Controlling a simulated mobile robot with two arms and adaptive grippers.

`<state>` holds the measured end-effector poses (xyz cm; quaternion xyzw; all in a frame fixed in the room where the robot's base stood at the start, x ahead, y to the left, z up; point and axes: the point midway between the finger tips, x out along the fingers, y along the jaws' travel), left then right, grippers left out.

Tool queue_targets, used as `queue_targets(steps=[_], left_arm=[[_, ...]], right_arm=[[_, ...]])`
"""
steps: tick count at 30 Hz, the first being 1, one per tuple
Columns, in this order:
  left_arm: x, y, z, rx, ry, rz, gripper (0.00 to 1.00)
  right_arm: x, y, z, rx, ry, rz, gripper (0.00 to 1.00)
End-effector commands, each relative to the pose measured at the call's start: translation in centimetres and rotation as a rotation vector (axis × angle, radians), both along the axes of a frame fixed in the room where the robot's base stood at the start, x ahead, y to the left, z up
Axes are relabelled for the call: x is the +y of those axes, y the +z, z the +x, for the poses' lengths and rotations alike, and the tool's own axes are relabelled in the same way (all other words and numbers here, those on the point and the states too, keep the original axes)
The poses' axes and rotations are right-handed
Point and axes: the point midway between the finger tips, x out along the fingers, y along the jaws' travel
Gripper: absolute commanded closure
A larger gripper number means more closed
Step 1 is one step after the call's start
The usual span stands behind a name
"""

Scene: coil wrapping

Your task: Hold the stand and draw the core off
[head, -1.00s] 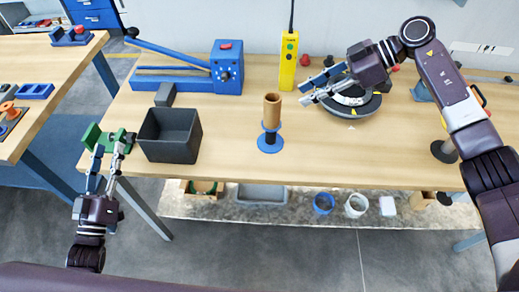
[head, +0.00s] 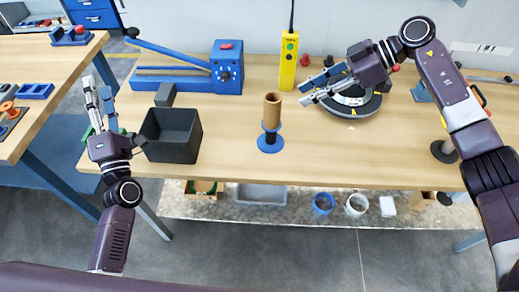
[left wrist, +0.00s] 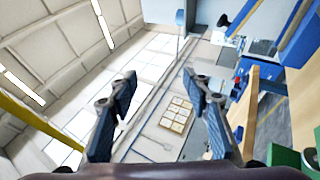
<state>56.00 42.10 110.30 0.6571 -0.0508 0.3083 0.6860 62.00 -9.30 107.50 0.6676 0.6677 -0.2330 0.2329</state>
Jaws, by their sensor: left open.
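A brown cardboard core (head: 272,108) stands upright on the blue stand (head: 270,145), which has a round base and sits mid-table. My left gripper (head: 98,90) is at the table's left end, pointing up, far to the left of the stand. Its fingers are apart and empty, and they also show in the left wrist view (left wrist: 165,90) with nothing between them. My right gripper (head: 303,94) is to the right of the core and a little higher in the picture, touching nothing that I can make out. Its fingers are parted and empty.
A dark open bin (head: 172,137) stands between my left gripper and the stand. Behind are a blue lever press (head: 227,68) and a yellow pendant (head: 289,62). A dark round turntable (head: 352,108) lies under my right gripper. The table front around the stand is clear.

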Motion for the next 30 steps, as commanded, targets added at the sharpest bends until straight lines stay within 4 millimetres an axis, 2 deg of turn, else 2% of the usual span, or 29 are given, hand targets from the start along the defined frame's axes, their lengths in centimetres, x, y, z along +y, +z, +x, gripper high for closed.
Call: queue_targets(steps=[1, 5, 9, 11, 13, 16, 18, 21, 24, 30], left_arm=[[-2.1, -0.6, 1.1, -0.029, -0.084, -0.158, 0.55], [-7.8, -1.8, 3.7, -0.095, -0.306, -0.562, 0.55], [-15.6, -2.8, 5.9, -0.101, -0.539, -0.927, 0.55], [-19.1, -3.7, 6.3, -0.053, -0.617, -1.000, 0.55], [-22.7, -5.8, 6.1, 0.050, -0.678, -1.002, 0.55], [-27.1, -9.9, 5.0, 0.210, -0.744, -0.957, 0.55], [-29.9, -12.6, 3.9, 0.292, -0.799, -0.989, 0.55], [-33.0, -15.2, 2.5, 0.350, -0.869, -1.107, 0.55], [-35.4, -16.8, 1.2, 0.380, -0.923, -1.231, 0.55], [-38.3, -18.6, -0.6, 0.405, -0.988, -1.407, 0.55]], right_arm=[[0.0, 0.0, 0.0, 0.000, 0.000, 0.000, 0.71], [0.0, 0.0, 0.0, 0.000, 0.000, 0.000, 0.71], [0.0, 0.0, 0.0, 0.000, 0.000, 0.000, 0.71], [0.0, 0.0, 0.0, 0.000, 0.000, 0.000, 0.71], [0.0, 0.0, 0.0, 0.000, 0.000, 0.000, 0.71], [0.0, 0.0, 0.0, 0.000, 0.000, 0.000, 0.71], [0.0, 0.0, 0.0, 0.000, 0.000, 0.000, 0.71], [0.0, 0.0, 0.0, 0.000, 0.000, 0.000, 0.71], [0.0, 0.0, 0.0, 0.000, 0.000, 0.000, 0.71], [0.0, 0.0, 0.0, 0.000, 0.000, 0.000, 0.71]])
